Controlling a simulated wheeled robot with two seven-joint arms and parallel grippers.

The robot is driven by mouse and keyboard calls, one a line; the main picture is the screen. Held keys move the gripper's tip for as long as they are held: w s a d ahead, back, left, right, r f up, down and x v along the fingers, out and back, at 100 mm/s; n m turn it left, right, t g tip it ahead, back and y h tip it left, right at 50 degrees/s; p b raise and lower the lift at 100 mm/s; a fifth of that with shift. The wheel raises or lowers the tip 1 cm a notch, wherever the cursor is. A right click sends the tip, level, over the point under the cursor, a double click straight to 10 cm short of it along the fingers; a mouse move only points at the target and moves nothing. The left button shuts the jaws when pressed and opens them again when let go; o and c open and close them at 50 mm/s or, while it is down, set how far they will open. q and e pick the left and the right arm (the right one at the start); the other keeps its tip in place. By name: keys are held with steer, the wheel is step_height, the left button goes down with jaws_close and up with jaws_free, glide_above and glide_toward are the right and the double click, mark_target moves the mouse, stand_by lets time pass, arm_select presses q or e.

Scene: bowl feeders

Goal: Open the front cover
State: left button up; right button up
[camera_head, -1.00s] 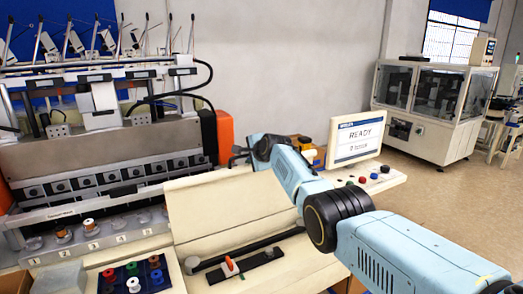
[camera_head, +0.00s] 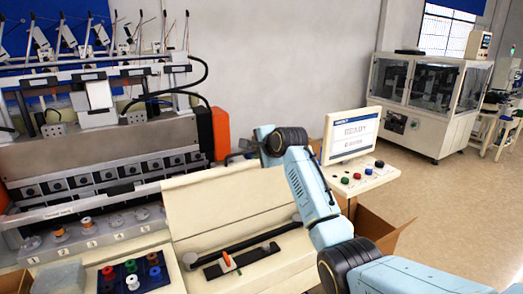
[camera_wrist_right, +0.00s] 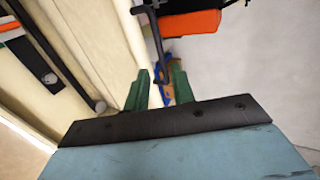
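The front cover appears to be the cream panel (camera_head: 225,205) along the front of the multi-head embroidery machine (camera_head: 110,165). It stands sloped, below the needle row, and looks closed. It also shows as a cream surface in the right wrist view (camera_wrist_right: 95,45). A black bar, perhaps a handle (camera_wrist_right: 153,35), hangs at the machine's right end beside the orange end cap (camera_head: 221,132). My right gripper (camera_wrist_right: 159,82) has its two green fingers apart, with the bar's lower end showing between them; I cannot tell if they touch. In the head view its fingers are hidden. My left gripper is out of view.
A black rail with an orange-handled tool (camera_head: 230,262) lies before the panel. Thread spools (camera_head: 132,282) sit in a tray at lower left. A control screen (camera_head: 352,134) with buttons stands right of my arm, above a cardboard box (camera_head: 375,228).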

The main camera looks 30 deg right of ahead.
steer(key=shift+v, duration=1.85)
